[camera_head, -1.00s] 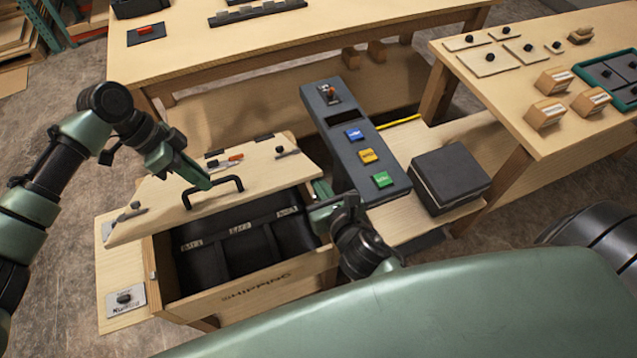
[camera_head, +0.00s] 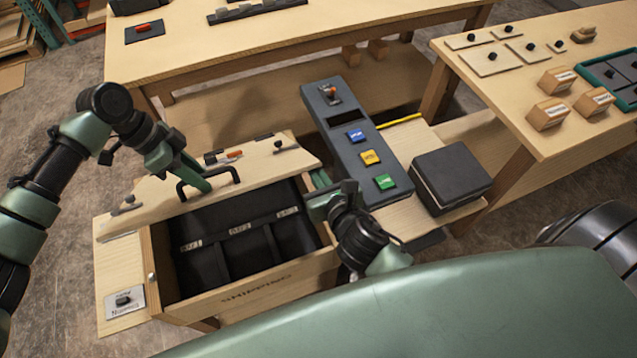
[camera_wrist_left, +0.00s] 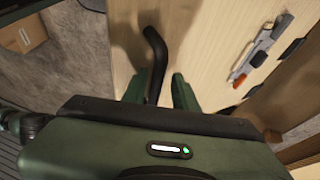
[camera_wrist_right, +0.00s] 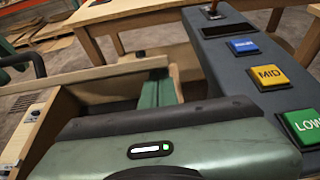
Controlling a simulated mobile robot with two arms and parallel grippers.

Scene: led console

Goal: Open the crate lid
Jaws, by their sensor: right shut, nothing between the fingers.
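The crate (camera_head: 290,280) has a wooden body with "SHIPPING" on its front wall. Its wooden lid (camera_head: 262,160) is raised at the front edge and tilted back, baring a black interior with small white labels. The lid carries a black bar handle (camera_head: 228,170). My left gripper (camera_head: 203,185) is at this handle. In the left wrist view the handle (camera_wrist_left: 155,45) stands between the spread fingers (camera_wrist_left: 160,90), closer to the left finger, with a gap on the right. My right gripper (camera_head: 322,200) is shut and empty beside the crate's right end; its fingers also show in the right wrist view (camera_wrist_right: 158,88).
A grey console (camera_head: 350,140) with blue, yellow and green buttons stands just right of the crate. A dark box (camera_head: 450,178) sits right of it. Tables stand behind (camera_head: 230,50) and at the right (camera_head: 520,100), the latter holding wooden blocks.

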